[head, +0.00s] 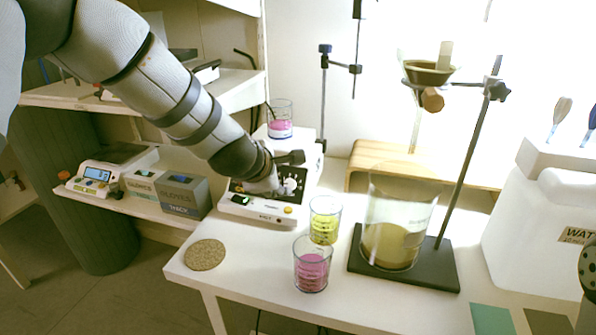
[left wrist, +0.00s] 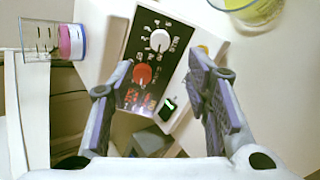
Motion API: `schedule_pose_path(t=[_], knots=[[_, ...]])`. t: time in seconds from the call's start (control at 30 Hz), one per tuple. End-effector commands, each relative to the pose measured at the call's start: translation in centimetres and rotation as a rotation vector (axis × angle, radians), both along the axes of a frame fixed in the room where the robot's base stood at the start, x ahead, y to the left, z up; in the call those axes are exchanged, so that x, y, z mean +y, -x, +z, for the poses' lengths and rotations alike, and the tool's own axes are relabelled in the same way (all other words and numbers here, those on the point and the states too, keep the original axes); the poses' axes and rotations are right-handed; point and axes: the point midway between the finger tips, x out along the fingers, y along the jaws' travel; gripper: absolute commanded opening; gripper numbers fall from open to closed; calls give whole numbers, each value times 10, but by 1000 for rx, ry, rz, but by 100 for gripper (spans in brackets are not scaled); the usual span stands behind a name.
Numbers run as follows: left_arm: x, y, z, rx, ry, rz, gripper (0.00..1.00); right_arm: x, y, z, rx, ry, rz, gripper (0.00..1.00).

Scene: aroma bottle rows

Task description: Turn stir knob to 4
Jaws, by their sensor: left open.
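The stirrer unit (head: 262,213) stands at the back left of the white table, with a dark front panel that also shows in the left wrist view (left wrist: 177,28). The panel has a white knob (left wrist: 160,40) with a ring of marks and a red knob (left wrist: 142,74). Their labels are too blurred to tell which is stir or what number either points to. My left gripper (left wrist: 160,64) is open in front of the panel, one finger on each side of the knobs, with nothing between them. In the head view my left gripper (head: 283,172) partly hides the panel.
A yellow beaker (head: 325,220) and a pink beaker (head: 312,265) stand in front of the unit. A cork mat (head: 205,255) lies front left.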

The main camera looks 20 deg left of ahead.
Motion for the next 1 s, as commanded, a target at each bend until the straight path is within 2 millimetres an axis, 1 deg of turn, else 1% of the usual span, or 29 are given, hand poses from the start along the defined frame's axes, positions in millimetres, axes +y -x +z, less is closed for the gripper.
schedule_pose_path(t=[0.07, 0.17, 0.3, 0.4, 0.5, 0.6, 0.7, 0.93, 0.97, 1.0], knots=[[0, -3, -2, -1, 3, 2, 44, 0, 4, -1, 11, 0, 0, 41], [0, -15, -17, 4, 2, 2, 44, 0, 11, -7, 37, 0, 0, 41], [-1, -41, -47, 12, 0, 0, 44, 0, 24, -19, 83, 0, 0, 41], [-1, -60, -64, 10, -2, 0, 44, 0, 31, -26, 108, 0, 1, 41], [-1, -75, -74, 7, -3, -1, 44, 0, 37, -32, 127, 0, 1, 41], [-1, -85, -80, 4, -1, 0, 44, 0, 40, -35, 138, 0, 1, 41], [-1, -90, -80, 1, -1, -2, 44, 0, 41, -36, 141, 0, 2, 41], [-1, -91, -78, -2, -1, -1, 44, 0, 40, -36, 138, 0, 2, 41], [-1, -91, -78, -2, -1, -1, 40, 0, 40, -36, 138, 0, 2, 41], [-1, -91, -78, -2, -1, -1, 31, 0, 40, -35, 138, 0, 2, 41]])
